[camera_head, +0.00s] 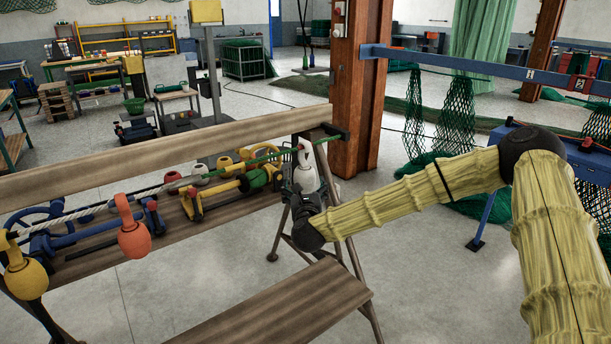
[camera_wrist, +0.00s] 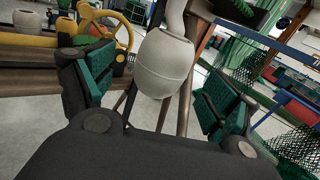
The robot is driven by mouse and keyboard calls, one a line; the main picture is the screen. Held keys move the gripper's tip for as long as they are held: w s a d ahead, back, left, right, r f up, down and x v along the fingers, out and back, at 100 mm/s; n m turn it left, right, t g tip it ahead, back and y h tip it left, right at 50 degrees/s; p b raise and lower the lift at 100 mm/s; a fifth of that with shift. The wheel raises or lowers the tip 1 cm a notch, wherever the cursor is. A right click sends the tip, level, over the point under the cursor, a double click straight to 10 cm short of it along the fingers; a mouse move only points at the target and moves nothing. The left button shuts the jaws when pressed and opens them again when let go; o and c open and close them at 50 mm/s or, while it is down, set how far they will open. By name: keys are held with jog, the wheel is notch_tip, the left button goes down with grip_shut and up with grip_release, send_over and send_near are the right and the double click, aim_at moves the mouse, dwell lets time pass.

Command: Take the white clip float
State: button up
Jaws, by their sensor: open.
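The white clip float (camera_head: 307,174) hangs by its hook from the rope at the right end of the wooden rail. In the wrist view the float (camera_wrist: 163,64) is a pale ribbed bulb between my two green-padded fingers, its neck rising out of the top of the picture. My gripper (camera_wrist: 150,92) is open, one finger on each side of the float, with visible gaps to both. In the head view my gripper (camera_head: 303,197) is at the float's lower part and hides some of it.
An orange float (camera_head: 134,239) and a yellow float (camera_head: 25,279) hang further left on the rope. A shelf (camera_head: 120,250) with blue and yellow wheeled gear stands behind them. A wooden plank (camera_head: 285,305) lies below my gripper. A rusty post (camera_head: 357,90) stands behind.

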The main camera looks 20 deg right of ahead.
aim_at(305, 166)
jog(key=shift+p+x, duration=0.7)
jog(key=shift+x, duration=2.1)
jog(key=shift+s+d, duration=0.1)
jog(key=shift+d, duration=0.05)
jog(key=c, duration=1.2)
